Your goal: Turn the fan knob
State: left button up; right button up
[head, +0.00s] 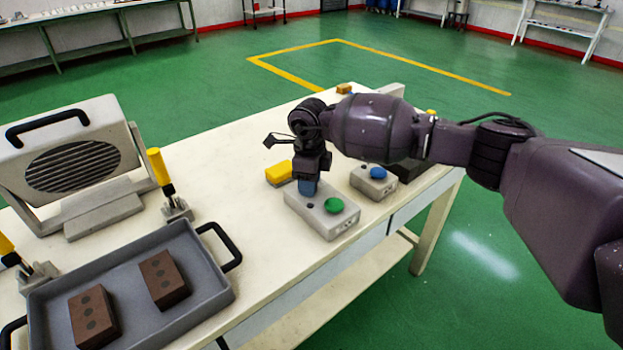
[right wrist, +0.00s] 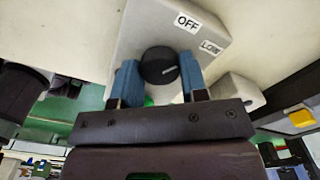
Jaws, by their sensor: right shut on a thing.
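A grey control box (head: 322,217) with a green button (head: 334,205) stands near the table's front right edge. In the right wrist view the box (right wrist: 135,33) carries OFF and LOW labels and a round black knob (right wrist: 158,66). My right gripper (head: 308,187) reaches down onto the box, beside the green button. Its two blue fingers stand on either side of the knob in the right wrist view, shut on it. The gripper hides the knob in the head view. My left gripper is out of view.
A second grey box with a blue button (head: 378,173) stands to the right, and a yellow block (head: 279,172) behind. A grey tray (head: 212,290) with two brown blocks, yellow-handled clamps (head: 160,168) and a vented grey unit (head: 120,150) are at left. The table's middle is clear.

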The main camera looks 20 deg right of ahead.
jog(key=shift+r+m+p, duration=0.15)
jog(key=shift+m+p, duration=0.4)
jog(key=shift+m, duration=0.65)
jog(key=o, duration=0.9)
jog(key=shift+r, duration=0.1)
notch_tip(320, 180, up, 10)
jog(key=shift+r+p, duration=0.2)
jog(key=shift+p, duration=0.5)
